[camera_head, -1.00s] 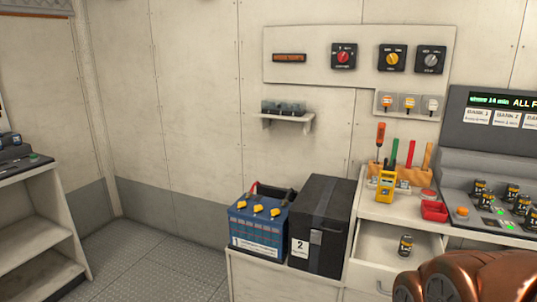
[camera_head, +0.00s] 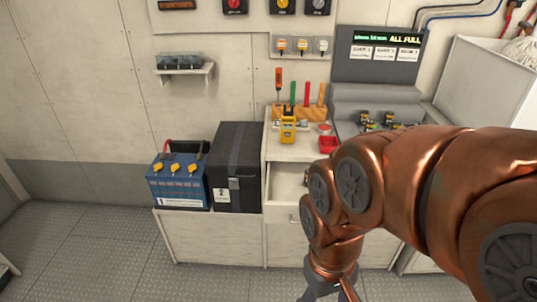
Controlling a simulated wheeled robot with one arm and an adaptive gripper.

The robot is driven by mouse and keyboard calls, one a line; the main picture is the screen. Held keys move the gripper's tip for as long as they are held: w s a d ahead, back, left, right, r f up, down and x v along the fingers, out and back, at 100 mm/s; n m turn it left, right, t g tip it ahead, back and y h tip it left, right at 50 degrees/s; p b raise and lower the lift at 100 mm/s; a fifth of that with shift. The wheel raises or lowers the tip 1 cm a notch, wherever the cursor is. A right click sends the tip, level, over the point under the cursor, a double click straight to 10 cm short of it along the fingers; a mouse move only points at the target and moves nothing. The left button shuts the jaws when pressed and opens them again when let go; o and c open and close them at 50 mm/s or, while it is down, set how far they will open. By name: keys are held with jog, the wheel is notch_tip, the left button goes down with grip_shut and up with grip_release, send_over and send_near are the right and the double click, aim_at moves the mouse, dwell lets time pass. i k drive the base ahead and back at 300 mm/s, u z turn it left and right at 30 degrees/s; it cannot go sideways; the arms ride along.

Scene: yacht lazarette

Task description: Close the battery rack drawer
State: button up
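The battery rack drawer (camera_head: 284,185) is pulled out of the white cabinet, below the counter and right of the black battery box. Its pale front with a small handle (camera_head: 293,218) faces me. My copper arm covers the drawer's right part, so most of its inside is hidden. My gripper (camera_head: 323,289) is at the bottom edge of the view, pointing down in front of the cabinet and below the drawer front in the picture. Its fingers are cut off by the frame, so I cannot tell whether it is open or shut.
A blue battery (camera_head: 178,178) and a black battery box (camera_head: 235,168) stand left of the drawer. The grey floor (camera_head: 100,235) at left is clear.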

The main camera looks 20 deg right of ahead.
aim_at(284, 188)
jog(key=z, duration=2.25)
jog(key=k, duration=0.95)
jog(key=u, duration=1.8)
jog(key=i, duration=0.5)
jog(key=z, duration=0.05)
